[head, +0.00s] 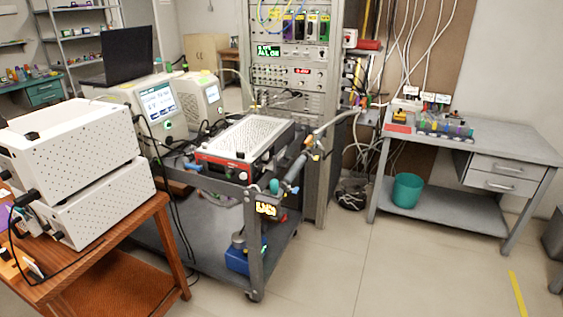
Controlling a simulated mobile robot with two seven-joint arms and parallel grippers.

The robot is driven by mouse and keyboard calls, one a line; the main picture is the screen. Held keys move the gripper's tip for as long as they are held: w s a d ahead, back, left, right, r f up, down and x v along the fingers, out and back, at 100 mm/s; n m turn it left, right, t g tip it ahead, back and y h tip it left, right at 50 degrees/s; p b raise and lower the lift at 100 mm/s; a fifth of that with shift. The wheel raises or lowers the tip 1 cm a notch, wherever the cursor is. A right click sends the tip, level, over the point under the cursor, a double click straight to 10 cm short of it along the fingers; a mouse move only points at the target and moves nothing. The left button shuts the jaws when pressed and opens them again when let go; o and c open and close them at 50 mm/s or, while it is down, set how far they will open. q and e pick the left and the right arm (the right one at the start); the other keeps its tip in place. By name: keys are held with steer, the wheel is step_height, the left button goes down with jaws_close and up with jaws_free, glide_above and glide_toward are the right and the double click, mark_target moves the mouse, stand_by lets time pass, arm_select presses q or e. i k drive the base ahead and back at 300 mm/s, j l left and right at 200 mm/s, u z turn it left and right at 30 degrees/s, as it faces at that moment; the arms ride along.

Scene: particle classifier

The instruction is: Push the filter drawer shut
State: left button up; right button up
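A low instrument with a perforated white top (248,136) and a red-edged front panel (222,168) sits on a grey wheeled cart. A knob and small fittings show on its front. I cannot make out for certain which part is the filter drawer, or whether it is open. Two white instruments with screens, one larger (158,105) and one smaller (209,97), stand behind it on the left. Neither of my grippers is in view.
The grey cart (190,222) carries a blue item (240,260) on its lower shelf. White perforated boxes (75,150) sit on a wooden table at left. An equipment rack (312,190) stands behind. A desk (505,140) stands at right. Floor (390,270) front right is clear.

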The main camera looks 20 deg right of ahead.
mark_target(272, 157)
steer(key=i+l+u, duration=0.1)
steer(key=l, duration=0.25)
steer(key=i+l+u, duration=0.1)
steer(key=i+l, duration=0.15)
steer(key=i+l+u, duration=0.1)
steer(key=l, duration=0.35)
steer(key=i+l+u, duration=0.1)
steer(key=l, duration=0.25)
steer(key=i+l+u, duration=0.1)
steer(key=l, duration=0.3)
steer(key=i+l+u, duration=0.1)
steer(key=l, duration=0.3)
steer(key=i, duration=0.1)
